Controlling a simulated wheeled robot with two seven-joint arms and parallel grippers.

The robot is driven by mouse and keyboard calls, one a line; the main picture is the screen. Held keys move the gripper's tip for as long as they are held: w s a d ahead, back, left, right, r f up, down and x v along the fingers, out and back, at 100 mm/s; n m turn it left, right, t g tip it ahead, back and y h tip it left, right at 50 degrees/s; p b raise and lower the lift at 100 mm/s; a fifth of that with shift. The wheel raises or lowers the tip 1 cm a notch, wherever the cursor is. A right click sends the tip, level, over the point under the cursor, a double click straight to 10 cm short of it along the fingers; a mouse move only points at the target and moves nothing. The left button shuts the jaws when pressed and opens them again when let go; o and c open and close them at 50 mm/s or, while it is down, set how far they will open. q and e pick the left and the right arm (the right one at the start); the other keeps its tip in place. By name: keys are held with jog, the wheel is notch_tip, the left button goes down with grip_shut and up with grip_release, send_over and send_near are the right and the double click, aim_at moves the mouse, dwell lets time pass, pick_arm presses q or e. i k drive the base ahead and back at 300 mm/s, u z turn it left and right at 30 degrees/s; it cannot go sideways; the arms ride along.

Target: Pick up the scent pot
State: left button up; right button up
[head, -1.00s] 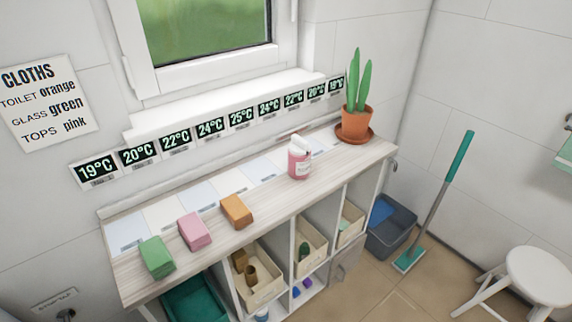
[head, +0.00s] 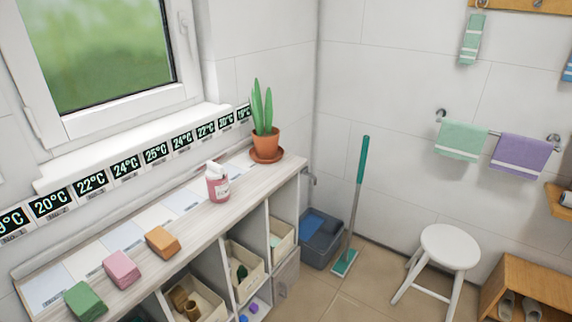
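I cannot clearly make out a scent pot. A pink bottle (head: 218,187) with a white top and a pale label stands upright on the wooden counter top (head: 190,226). A terracotta plant pot (head: 266,143) with a green cactus-like plant sits on a saucer at the counter's far right end. In the bins below the counter, small brown pots (head: 182,299) and a dark green item (head: 241,272) show, too small to name surely. Neither of my grippers is in view.
Green (head: 83,300), pink (head: 121,268) and orange (head: 162,241) cloths lie along the counter. A mop (head: 356,200) stands beside a grey bucket (head: 322,240). A white stool (head: 449,246) and wooden shoe rack (head: 527,285) stand right.

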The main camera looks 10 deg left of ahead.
aim_at(219, 191)
jog(key=z, duration=0.4)
jog(key=i, duration=1.85)
jog(key=u, duration=2.7)
